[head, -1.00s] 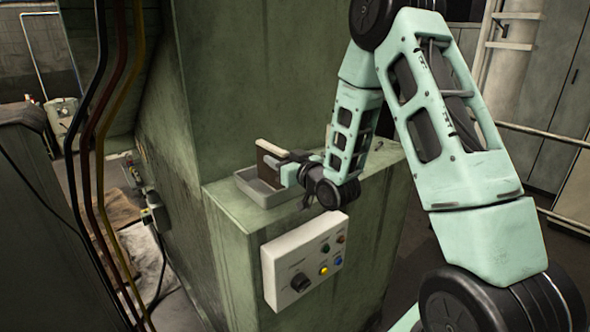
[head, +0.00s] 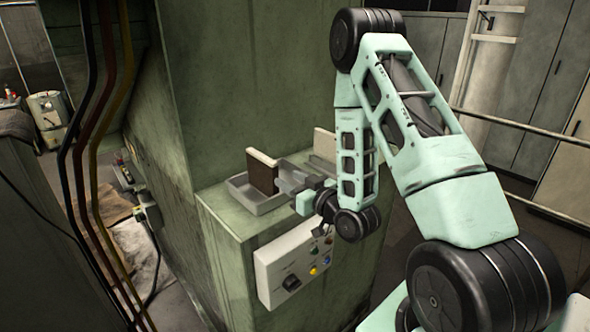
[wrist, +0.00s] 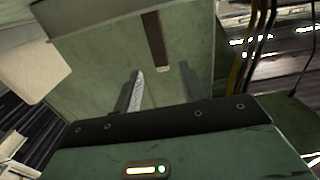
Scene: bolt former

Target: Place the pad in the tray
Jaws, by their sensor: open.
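The pad (head: 262,171), a brown slab with a pale edge, stands upright in the shallow grey tray (head: 259,206) on the green machine ledge. Its lower edge is partly hidden by the tray's rim. My gripper (head: 289,181) is open and empty, just right of the pad at the tray's right end. A small gap seems to part the fingers from the pad. In the wrist view a grey finger (wrist: 133,92) shows, and a dark brown strip (wrist: 155,38) beyond it looks like the pad. I cannot make out the tray there.
A pale upright plate (head: 324,144) stands on the ledge behind my gripper, partly hidden by my arm. A control panel (head: 293,267) with a knob and coloured buttons is on the ledge's front face. The machine's tall green wall (head: 240,80) rises behind. Cables (head: 92,160) hang at left.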

